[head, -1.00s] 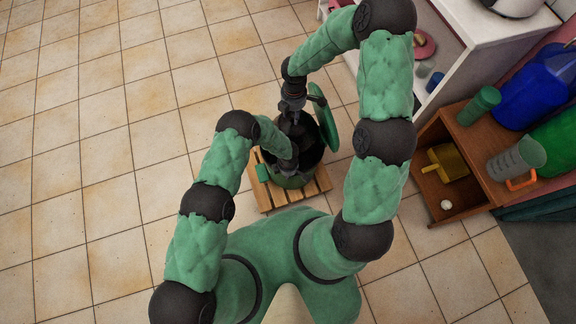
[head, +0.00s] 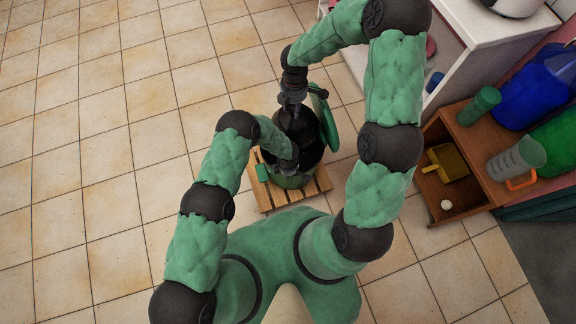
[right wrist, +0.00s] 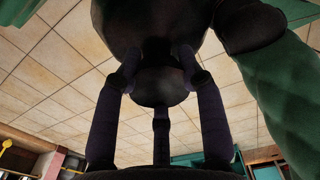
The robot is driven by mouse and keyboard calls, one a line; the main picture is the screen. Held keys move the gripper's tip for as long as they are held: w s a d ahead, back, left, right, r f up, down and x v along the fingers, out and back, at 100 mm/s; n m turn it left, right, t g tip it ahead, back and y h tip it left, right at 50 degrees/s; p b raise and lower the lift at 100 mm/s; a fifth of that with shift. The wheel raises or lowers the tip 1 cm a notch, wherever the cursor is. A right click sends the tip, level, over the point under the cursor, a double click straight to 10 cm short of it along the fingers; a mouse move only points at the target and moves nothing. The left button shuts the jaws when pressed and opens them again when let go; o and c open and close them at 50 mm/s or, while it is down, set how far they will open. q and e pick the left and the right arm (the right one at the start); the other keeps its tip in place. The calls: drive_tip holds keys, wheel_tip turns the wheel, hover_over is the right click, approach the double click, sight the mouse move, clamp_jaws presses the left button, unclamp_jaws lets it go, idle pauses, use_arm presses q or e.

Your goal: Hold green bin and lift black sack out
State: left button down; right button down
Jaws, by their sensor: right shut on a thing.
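The green bin (head: 291,181) stands upright on a slatted wooden pallet, with its round green lid (head: 328,122) swung open on the right. My right gripper (head: 292,108) is above the bin, shut on the black sack (head: 298,127). In the right wrist view the dark sack (right wrist: 155,30) bulges beyond my right gripper's fingers (right wrist: 158,85). How much of the sack is still inside the bin is hard to tell. My left gripper (head: 287,164) is at the bin's near rim; its fingers are too dark and hidden to read.
The wooden pallet (head: 265,197) lies on a tiled floor, clear to the left. On the right, a wooden cabinet (head: 465,150) carries a green cup, a clear jug and bottles; a yellow scoop (head: 449,163) lies in its open compartment. A white unit (head: 470,45) stands behind it.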

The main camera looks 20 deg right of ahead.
use_arm(q)
drive_tip(key=c, duration=1)
unclamp_jaws()
drive_tip(key=shift+s+a+f, duration=0.1)
drive_tip(key=shift+s, duration=0.15)
drive_tip(key=shift+c, duration=0.2)
drive_tip(key=shift+w, duration=0.1)
drive_tip(key=shift+w, duration=0.1)
drive_tip(key=shift+r, duration=0.5)
wheel_tip(320, 180, up, 11)
drive_tip(key=shift+f, duration=0.1)
drive_tip(key=shift+r+p, duration=0.6)
drive_tip(key=shift+r, duration=0.1)
